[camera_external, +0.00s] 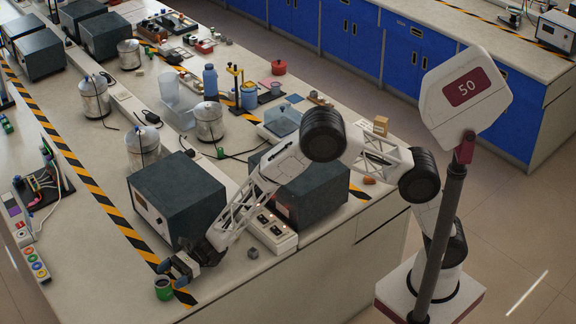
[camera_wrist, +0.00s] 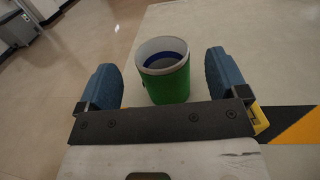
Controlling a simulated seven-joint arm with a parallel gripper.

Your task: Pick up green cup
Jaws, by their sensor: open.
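The green cup (camera_wrist: 165,84) stands upright with a white rim and a dark blue band inside. In the wrist view it sits between the two blue fingers of my gripper (camera_wrist: 165,82), just ahead of the black palm bar. Gaps show on both sides, so the fingers appear apart from it. In the external view the green cup (camera_external: 163,288) is near the front-left end of the bench, on or beside the striped tape. My gripper (camera_external: 174,272) is open there, partly over the cup's top edge.
A dark box-shaped device (camera_external: 178,195) stands close behind my gripper. A white switch box (camera_external: 272,232) is to its right. Yellow-black tape (camera_external: 110,212) runs along the bench (camera_external: 90,270).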

